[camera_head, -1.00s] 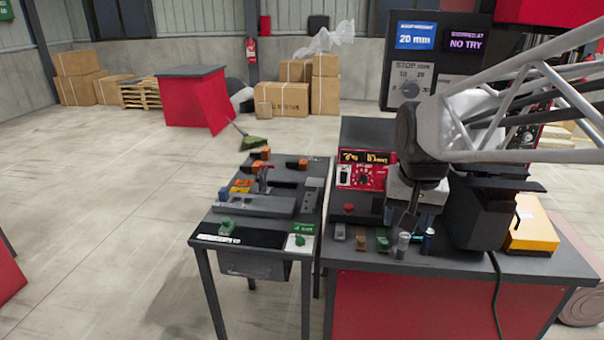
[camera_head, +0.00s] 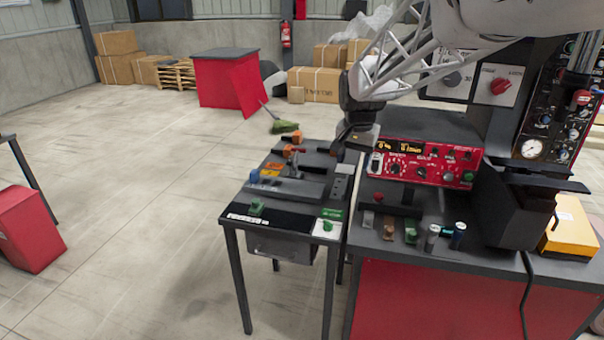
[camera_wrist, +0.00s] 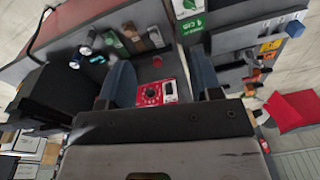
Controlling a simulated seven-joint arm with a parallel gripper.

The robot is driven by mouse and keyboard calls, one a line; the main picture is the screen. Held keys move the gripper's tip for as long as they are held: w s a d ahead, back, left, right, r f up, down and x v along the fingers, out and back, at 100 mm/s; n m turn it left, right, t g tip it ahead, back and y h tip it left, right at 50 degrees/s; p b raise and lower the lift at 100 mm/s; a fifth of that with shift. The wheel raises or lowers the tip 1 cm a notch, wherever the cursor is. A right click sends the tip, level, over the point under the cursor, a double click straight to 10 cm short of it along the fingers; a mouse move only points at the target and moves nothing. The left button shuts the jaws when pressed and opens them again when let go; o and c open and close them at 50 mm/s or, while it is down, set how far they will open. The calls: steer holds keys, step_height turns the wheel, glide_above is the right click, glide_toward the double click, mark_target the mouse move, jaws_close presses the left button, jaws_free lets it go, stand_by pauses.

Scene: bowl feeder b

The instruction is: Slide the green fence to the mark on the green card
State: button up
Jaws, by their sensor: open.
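A green block (camera_head: 256,208), which looks like the fence, sits at the left end of a black strip at the front of the small dark table. A green card (camera_head: 333,214) lies at that table's front right corner, beside a white patch bearing another small green piece (camera_head: 327,226). My gripper (camera_head: 345,142) is above the table's back right side, well away from the fence. In the wrist view its two dark fingers (camera_wrist: 160,68) are apart with nothing between them.
Orange and blue pieces (camera_head: 254,176) stand on grey rails behind the strip. The right bench holds a red control box (camera_head: 428,162), several small blocks and cylinders (camera_head: 432,238), and a black machine (camera_head: 515,207).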

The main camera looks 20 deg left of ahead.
steer(key=w+a+f, duration=0.4)
steer(key=w+a, duration=0.1)
steer(key=a, duration=0.3)
steer(key=w+a+f, duration=0.5)
steer(key=a, duration=0.4)
steer(key=m+g, duration=0.1)
glide_above(255, 200)
step_height(255, 200, down, 12)
steer(key=shift+w+d+f, duration=0.1)
steer(key=shift+f, duration=3.85)
jaws_close()
